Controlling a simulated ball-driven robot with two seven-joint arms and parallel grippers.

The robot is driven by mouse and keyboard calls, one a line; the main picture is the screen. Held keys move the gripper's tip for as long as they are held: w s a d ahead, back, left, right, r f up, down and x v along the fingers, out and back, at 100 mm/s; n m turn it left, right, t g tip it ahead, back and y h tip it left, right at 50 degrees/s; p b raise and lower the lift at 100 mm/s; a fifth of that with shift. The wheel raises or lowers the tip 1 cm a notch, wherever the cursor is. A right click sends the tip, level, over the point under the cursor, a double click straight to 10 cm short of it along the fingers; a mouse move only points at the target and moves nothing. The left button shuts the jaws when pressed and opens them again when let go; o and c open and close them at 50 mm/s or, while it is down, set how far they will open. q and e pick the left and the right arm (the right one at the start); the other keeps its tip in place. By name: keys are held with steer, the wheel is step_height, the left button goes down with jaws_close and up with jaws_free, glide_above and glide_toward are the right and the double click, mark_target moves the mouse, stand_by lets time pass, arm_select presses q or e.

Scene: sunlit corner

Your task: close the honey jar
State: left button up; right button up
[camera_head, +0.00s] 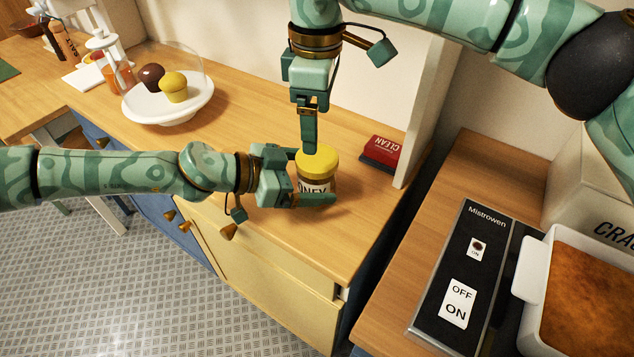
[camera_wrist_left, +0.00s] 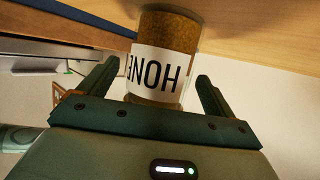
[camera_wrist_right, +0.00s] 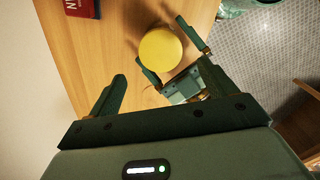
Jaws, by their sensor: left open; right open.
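The honey jar (camera_head: 314,187) stands upright near the front of the wooden counter, with a white label. Its yellow lid (camera_head: 317,160) sits on top; I cannot tell whether it is screwed tight. My left gripper (camera_head: 318,193) is open, reaching in from the left with its fingers either side of the jar. In the left wrist view the jar (camera_wrist_left: 165,70) stands between the spread fingers. My right gripper (camera_head: 309,148) points down just above and behind the lid, open and empty. In the right wrist view the lid (camera_wrist_right: 160,48) lies beyond the fingers.
A red box (camera_head: 381,152) lies right of the jar, by a wall panel end. A white plate (camera_head: 150,112) with two muffins stands further left. A gap separates this counter from the one with the Mistrowen panel (camera_head: 465,275) and a white baking dish (camera_head: 528,262).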

arm_select(q)
steer(key=shift+w+d+f, duration=0.2)
steer(key=shift+d+f, duration=0.1)
steer(key=shift+d, duration=0.3)
steer(key=shift+c, duration=0.2)
